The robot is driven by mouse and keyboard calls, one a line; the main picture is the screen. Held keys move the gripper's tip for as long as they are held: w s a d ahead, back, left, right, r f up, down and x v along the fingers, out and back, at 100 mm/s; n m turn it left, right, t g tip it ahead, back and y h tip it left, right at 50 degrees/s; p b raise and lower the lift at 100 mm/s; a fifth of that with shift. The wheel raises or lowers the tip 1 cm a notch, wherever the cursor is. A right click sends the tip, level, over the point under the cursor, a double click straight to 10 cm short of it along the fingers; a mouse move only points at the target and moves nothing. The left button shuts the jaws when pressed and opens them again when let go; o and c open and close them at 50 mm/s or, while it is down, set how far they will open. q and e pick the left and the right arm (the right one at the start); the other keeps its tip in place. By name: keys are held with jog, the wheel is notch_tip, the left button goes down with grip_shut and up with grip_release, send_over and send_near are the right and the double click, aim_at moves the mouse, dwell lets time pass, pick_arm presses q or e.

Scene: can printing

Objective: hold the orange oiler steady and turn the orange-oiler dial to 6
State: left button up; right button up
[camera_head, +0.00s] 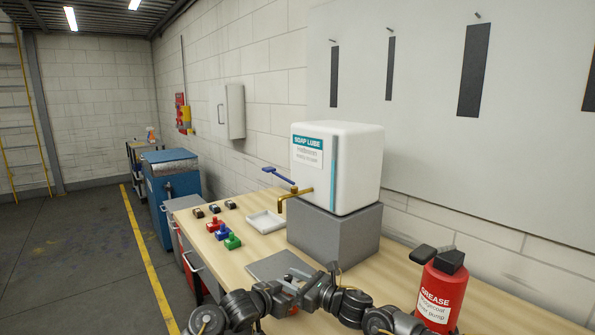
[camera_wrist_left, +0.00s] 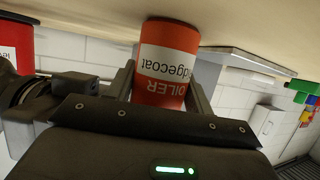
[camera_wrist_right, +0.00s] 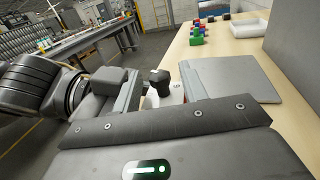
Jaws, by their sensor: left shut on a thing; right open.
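The orange oiler (camera_wrist_left: 160,90) stands between the two fingers of my left gripper (camera_wrist_left: 162,72) in the left wrist view, its label upside down there. The left gripper is shut on its body. In the right wrist view a black dial (camera_wrist_right: 160,82) on top of a light, labelled surface sits between the fingers of my right gripper (camera_wrist_right: 158,78). That gripper is open around the dial, and I cannot tell if a finger touches it. In the head view my arms hide nearly all of the oiler, and the right gripper (camera_head: 314,288) shows over it. The dial's numbers cannot be read.
A red grease pump (camera_head: 440,290) stands at the right on the wooden bench. A grey plate (camera_head: 275,266) lies behind the grippers. A white soap-lube tank (camera_head: 350,165) stands on a grey block (camera_head: 335,230). A white tray (camera_head: 266,221) and small coloured stamps (camera_head: 232,241) lie farther left.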

jog(key=shift+w+a, duration=0.4)
jog(key=shift+a, duration=0.1)
jog(key=shift+d+n+g+y, duration=0.1)
jog(key=shift+n+g+y, duration=0.65)
jog(key=shift+g, duration=0.25)
jog(key=v, duration=1.3)
jog(key=w+a+r+m+t+h, duration=0.2)
jog(key=w+a+r+t+h, duration=0.1)
jog(key=r, duration=0.7)
jog(key=w+a+r+m+t+h, duration=0.2)
jog(key=w+r+m+t+h, duration=0.1)
jog(key=r, duration=0.7)
jog(key=w+a+r+m+t+h, duration=0.3)
jog(key=w+r+h, duration=0.2)
jog(key=r, duration=0.5)
jog(key=shift+w+a+h, duration=0.25)
jog(key=shift+a+h, duration=0.05)
jog(key=shift+h, duration=0.15)
